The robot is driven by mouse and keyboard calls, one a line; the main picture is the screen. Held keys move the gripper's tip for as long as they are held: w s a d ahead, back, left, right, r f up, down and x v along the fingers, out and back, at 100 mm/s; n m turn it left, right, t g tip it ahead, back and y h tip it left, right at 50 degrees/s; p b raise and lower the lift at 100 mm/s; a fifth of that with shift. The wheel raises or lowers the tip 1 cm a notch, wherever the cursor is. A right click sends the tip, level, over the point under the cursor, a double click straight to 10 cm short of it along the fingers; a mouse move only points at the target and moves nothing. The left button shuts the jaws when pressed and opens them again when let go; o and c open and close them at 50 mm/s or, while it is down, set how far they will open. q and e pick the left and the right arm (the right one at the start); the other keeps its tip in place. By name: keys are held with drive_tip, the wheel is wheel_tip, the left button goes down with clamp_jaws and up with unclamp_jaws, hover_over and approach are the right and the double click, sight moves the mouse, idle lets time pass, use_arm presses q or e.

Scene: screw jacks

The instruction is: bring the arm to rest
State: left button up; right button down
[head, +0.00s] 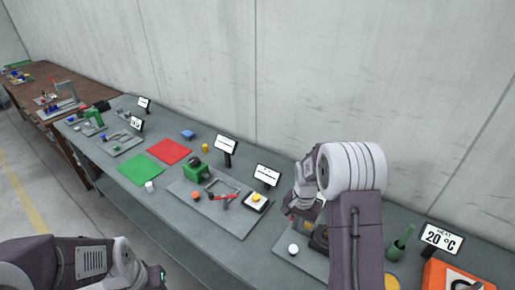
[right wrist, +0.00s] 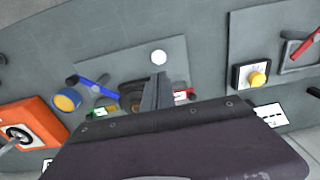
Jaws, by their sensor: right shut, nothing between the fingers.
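My right arm reaches over the bench from the lower right in the head view. Its gripper (head: 299,203) hangs above a grey board (head: 284,239). In the right wrist view the gripper's fingers (right wrist: 159,82) are together with nothing between them. Beneath them on the board are a dark round part (right wrist: 131,95), a blue handle (right wrist: 98,87) and a red-handled part (right wrist: 184,95), partly hidden by the gripper. A white ball (right wrist: 158,57) lies on the board. My left arm is low at the left in the head view; its fingers cannot be made out.
A second board (head: 235,222) holds a green block (head: 196,171), a red lever (head: 223,197) and a yellow button (head: 256,197). Right are a green bottle-shaped thing (head: 400,243) and an orange box (head: 446,277) beside a 20 °C display (head: 440,238). Green (head: 141,169) and red mats (head: 168,151) are empty.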

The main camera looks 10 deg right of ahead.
drive_tip(key=s+a+f+n+b, duration=0.4)
drive_tip(key=s+a+n+b, duration=0.5)
drive_tip(key=s, duration=0.5)
drive_tip(key=shift+f+n+t, duration=0.15)
drive_tip(key=shift+n+t, duration=0.15)
drive_tip(key=shift+t, duration=0.1)
drive_tip(key=shift+d, duration=0.1)
